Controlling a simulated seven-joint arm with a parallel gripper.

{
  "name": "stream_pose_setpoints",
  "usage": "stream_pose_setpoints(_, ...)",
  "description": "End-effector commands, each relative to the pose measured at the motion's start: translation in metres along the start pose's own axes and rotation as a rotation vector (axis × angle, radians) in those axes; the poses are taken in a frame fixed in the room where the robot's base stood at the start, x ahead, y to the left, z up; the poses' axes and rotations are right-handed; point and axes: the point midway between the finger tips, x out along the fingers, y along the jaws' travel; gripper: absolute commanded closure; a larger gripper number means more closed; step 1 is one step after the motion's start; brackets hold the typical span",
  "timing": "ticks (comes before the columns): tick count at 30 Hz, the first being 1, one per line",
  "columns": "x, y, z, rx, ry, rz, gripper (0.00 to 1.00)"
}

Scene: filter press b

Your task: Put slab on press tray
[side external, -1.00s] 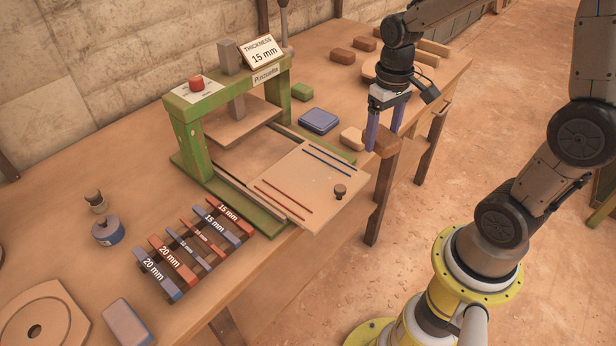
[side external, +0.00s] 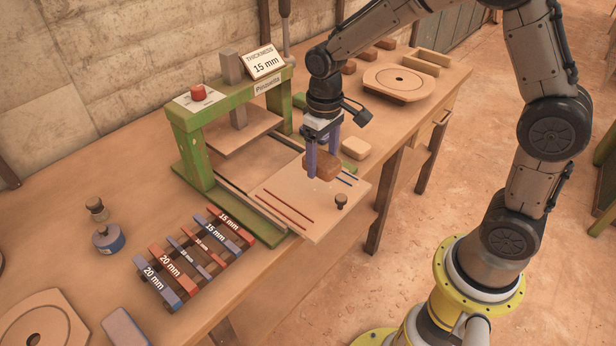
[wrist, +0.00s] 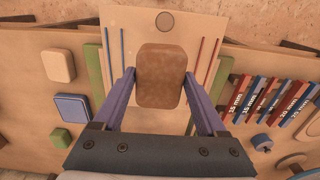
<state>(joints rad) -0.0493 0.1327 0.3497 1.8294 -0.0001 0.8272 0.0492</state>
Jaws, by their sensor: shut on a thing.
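The slab (side external: 321,165) is a brown rounded block. My gripper (side external: 325,172) is shut on it, with one purple finger at each side. In the wrist view the slab (wrist: 160,77) sits between the two fingertips (wrist: 160,85), over the middle of the press tray. The press tray (side external: 285,217) is a flat light-wood plate pulled out of the green press, with red lines, blue lines and a dark knob. In the wrist view the tray (wrist: 133,18) has blue lines left of the slab and red lines right. I cannot tell whether the slab touches the tray.
A rack of red and blue bars (side external: 185,262) lies left of the tray. A pale block (side external: 355,149) lies to the right.

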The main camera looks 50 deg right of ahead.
Motion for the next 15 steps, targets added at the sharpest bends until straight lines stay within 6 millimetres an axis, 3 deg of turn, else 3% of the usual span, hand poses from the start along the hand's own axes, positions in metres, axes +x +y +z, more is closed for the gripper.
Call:
stream_pose_setpoints(6,0.034,-0.001,-0.026,0.0,-0.004,0.0,0.99)
stream_pose_setpoints(15,0.051,-0.002,-0.04,0.0,-0.002,0.0,0.99)
